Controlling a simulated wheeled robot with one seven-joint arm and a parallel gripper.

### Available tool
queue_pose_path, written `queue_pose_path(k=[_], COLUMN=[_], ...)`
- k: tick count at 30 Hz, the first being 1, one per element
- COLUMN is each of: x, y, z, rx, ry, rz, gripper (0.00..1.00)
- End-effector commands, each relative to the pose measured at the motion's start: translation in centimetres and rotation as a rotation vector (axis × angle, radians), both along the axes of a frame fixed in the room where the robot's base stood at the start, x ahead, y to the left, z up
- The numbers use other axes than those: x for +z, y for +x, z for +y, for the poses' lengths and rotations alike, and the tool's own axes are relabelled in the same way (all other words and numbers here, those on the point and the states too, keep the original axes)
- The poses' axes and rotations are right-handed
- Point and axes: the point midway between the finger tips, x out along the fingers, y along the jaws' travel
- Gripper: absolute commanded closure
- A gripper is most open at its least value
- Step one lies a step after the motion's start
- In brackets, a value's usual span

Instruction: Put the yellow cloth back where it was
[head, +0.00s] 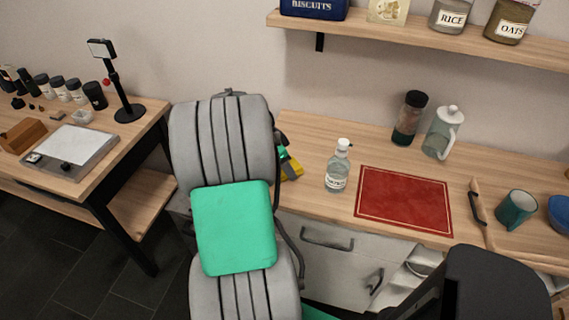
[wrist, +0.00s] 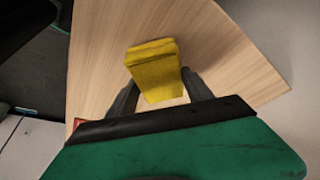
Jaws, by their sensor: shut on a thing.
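The yellow cloth (wrist: 153,68) is a folded block between the two dark fingers of my gripper (wrist: 160,88) in the wrist view. My gripper is shut on it. Pale wood of the counter lies behind and below the cloth. In the head view the yellow cloth (head: 292,170) shows only in part at the left end of the wooden counter (head: 310,125), just right of my grey arm, which hides most of my gripper. I cannot tell whether the cloth touches the wood.
A clear bottle (head: 338,168) stands right of the cloth, then a red mat (head: 404,199). A dark-lidded jar (head: 409,118) and a glass jug (head: 443,132) stand behind. A teal mug (head: 515,207) is further right. The counter behind the cloth is clear. A shelf (head: 420,38) hangs above.

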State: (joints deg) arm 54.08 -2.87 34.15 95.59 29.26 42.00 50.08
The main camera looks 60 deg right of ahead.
Motion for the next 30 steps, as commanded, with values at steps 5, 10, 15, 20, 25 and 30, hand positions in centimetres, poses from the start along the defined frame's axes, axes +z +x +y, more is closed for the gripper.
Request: queue_pose_path(k=[5,10,15,20,25,30], x=[0.0,-0.4,-0.3,-0.3,-0.2,1.6], y=[0.1,0.0,0.0,0.0,0.0,0.5], z=[0.0,0.0,0.0,0.0,0.0,0.4], rx=[0.0,0.0,0.001,0.001,0.001,0.004], ry=[-0.003,-0.002,-0.002,-0.002,-0.002,-0.006], rz=[-0.002,-0.001,-0.001,-0.001,-0.001,-0.003], gripper=[0.73,0.4,0.26,0.19,0.19,0.19])
